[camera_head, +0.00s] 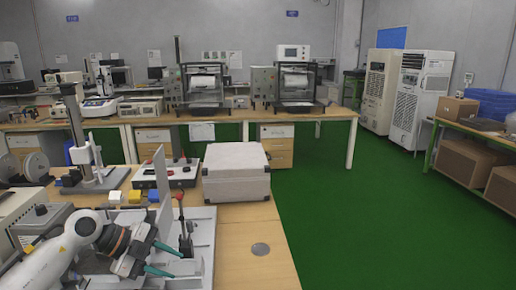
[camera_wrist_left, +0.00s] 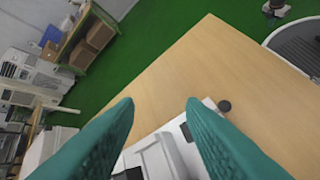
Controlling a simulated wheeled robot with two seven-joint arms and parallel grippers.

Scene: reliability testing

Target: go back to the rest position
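My left gripper (camera_head: 178,265) reaches in from the lower left over the near workbench, close to a grey-white fixture (camera_head: 203,238) with an upright plate and a lever. Its two teal fingers are apart with nothing between them. In the left wrist view the open fingers (camera_wrist_left: 160,103) point over the wooden bench top, and part of a white and grey device (camera_wrist_left: 160,155) shows beneath them. I cannot tell whether the fingers touch the fixture. My right arm and gripper are not in view.
A large light-grey case (camera_head: 236,174) stands on the near bench (camera_head: 245,232) beyond the gripper. A control box with a lever (camera_head: 166,174) and a test stand (camera_head: 92,178) are to its left. Green floor (camera_head: 345,215) is clear to the right.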

